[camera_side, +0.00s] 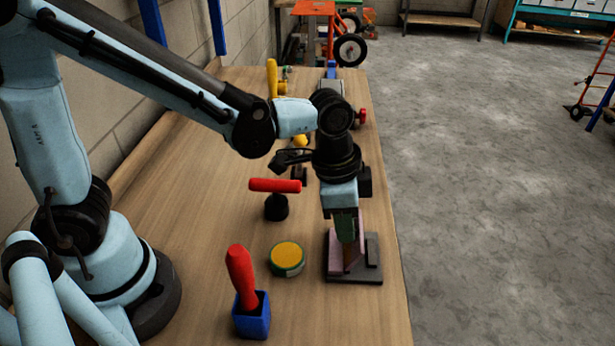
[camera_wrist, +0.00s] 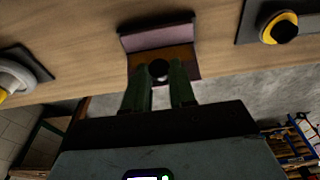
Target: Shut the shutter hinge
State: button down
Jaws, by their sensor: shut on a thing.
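The shutter hinge (camera_side: 335,257) stands near the table's right edge in the side view, with a mauve plate and a dark base (camera_side: 367,274). In the wrist view the mauve plate (camera_wrist: 157,37) and a brown leaf (camera_wrist: 180,57) meet at an angle, so the hinge is partly open. A round dark knob (camera_wrist: 158,70) shows at the brown leaf, between my fingers. My gripper (camera_side: 347,232) points down at the hinge from above. It also shows in the wrist view (camera_wrist: 161,88), with its green fingers shut on the knob. The fingers partly hide the leaf.
A yellow-topped tin (camera_side: 287,256) stands left of the hinge. A blue holder (camera_side: 252,322) with a red handle stands at the front, and a red-handled tool (camera_side: 275,185) stands farther back. More items stand behind my arm. The table's right edge is close to the hinge.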

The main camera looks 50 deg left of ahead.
aim_at(362, 230)
jog(key=shift+w+d+g+y, duration=0.8)
jog(key=shift+d+g+y, duration=0.05)
jog(key=shift+g+y, duration=0.25)
jog(key=shift+w+d+f+g+y, duration=0.3)
jog(key=shift+w+d+g+y, duration=0.25)
jog(key=shift+g+y, duration=0.45)
jog(key=shift+a, duration=0.1)
jog(key=shift+s+a+r+t+h, duration=0.25)
jog(key=shift+s+a+t+h, duration=0.45)
jog(key=shift+t+h, duration=0.4)
jog(key=shift+s+a+t+h, duration=0.5)
jog(key=shift+s+t+h, duration=0.05)
jog(key=shift+t+h, duration=0.35)
